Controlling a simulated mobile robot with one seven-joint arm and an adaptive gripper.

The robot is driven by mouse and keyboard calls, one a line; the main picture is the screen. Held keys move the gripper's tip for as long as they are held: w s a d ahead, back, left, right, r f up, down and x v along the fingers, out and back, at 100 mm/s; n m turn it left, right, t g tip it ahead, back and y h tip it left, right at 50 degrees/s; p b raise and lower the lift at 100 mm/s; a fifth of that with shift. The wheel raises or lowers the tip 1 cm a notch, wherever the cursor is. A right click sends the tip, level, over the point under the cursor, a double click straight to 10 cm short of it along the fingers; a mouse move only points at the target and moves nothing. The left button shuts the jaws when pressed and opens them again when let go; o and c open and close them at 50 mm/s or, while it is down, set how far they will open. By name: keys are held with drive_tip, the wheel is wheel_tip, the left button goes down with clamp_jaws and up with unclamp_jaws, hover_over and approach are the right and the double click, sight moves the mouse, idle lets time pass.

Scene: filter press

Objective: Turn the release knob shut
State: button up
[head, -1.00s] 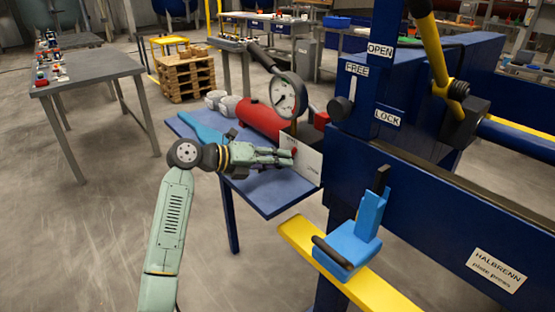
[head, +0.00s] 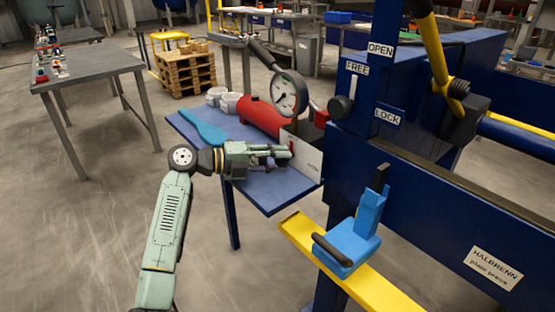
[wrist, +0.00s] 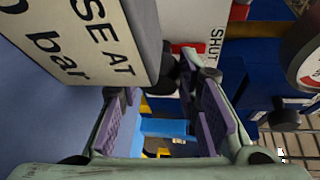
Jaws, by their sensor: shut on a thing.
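My gripper (head: 284,155) reaches across the blue side table to a white plate (head: 308,160) beside the press. Its fingers are closed on the release knob, whose red part (head: 291,147) shows at the fingertips in the head view. In the wrist view the purple-padded fingers of my gripper (wrist: 162,88) flank the dark knob (wrist: 169,70), with a bit of red behind it. The white plate there reads "SHUT" beside the knob. A nearer sign (wrist: 90,35) reading "...SE AT ... bar" covers the upper left and hides part of the knob.
A red cylinder (head: 258,117) with a round gauge (head: 288,95) stands just behind my gripper. The blue press frame (head: 420,170), with a FREE/LOCK lever, is close on the right. A blue bracket (head: 352,235) sits on a yellow bar in front.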

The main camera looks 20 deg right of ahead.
drive_tip(key=shift+w, duration=0.1)
drive_tip(key=o, duration=0.9)
drive_tip(key=shift+a, duration=0.1)
drive_tip(key=a+r, duration=0.2)
drive_tip(key=a, duration=0.9)
drive_tip(key=shift+w+a, duration=0.25)
drive_tip(key=shift+a, duration=0.15)
